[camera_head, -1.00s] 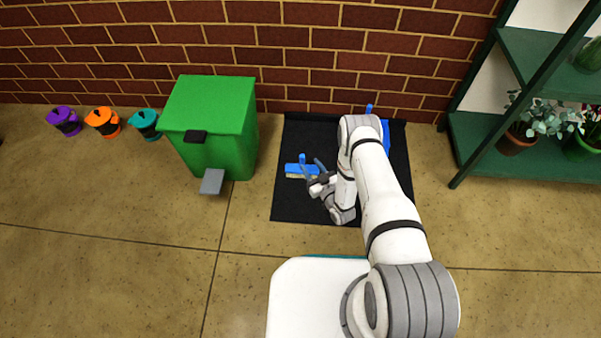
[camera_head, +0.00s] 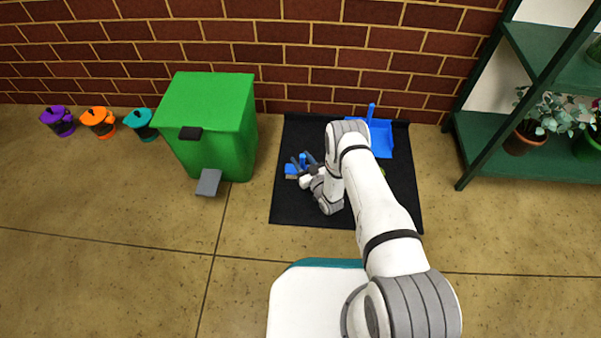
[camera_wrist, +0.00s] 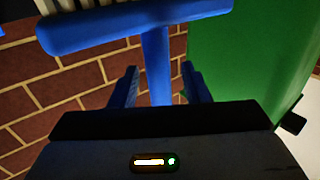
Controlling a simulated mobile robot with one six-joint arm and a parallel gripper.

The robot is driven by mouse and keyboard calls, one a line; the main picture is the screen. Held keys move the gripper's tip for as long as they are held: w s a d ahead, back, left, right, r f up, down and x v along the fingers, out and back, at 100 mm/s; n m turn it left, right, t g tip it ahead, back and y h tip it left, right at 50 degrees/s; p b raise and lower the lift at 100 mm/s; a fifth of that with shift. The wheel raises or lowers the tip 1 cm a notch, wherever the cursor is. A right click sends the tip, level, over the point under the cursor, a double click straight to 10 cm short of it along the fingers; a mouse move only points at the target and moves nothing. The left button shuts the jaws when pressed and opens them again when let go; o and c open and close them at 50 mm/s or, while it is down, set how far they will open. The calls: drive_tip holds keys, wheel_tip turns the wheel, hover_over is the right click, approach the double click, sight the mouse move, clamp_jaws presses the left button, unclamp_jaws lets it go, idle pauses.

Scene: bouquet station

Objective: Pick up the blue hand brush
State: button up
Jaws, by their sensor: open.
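My gripper (camera_head: 302,161) is open at the brush. In the wrist view the brush's blue handle (camera_wrist: 156,60) runs down between the two open fingers (camera_wrist: 160,86), with a finger on each side. The brush's wide blue head (camera_wrist: 100,28) with pale bristles crosses the top of that view. I cannot tell whether either finger touches the handle.
A blue dustpan (camera_head: 381,139) stands on the mat behind my arm. A green pedal bin (camera_head: 222,125) stands left of the mat, with small purple, orange and teal containers beyond it. A brick wall is behind; a green plant shelf (camera_head: 480,140) is at right.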

drive_tip(key=shift+c, duration=0.5)
clamp_jaws()
drive_tip(key=shift+r, duration=0.1)
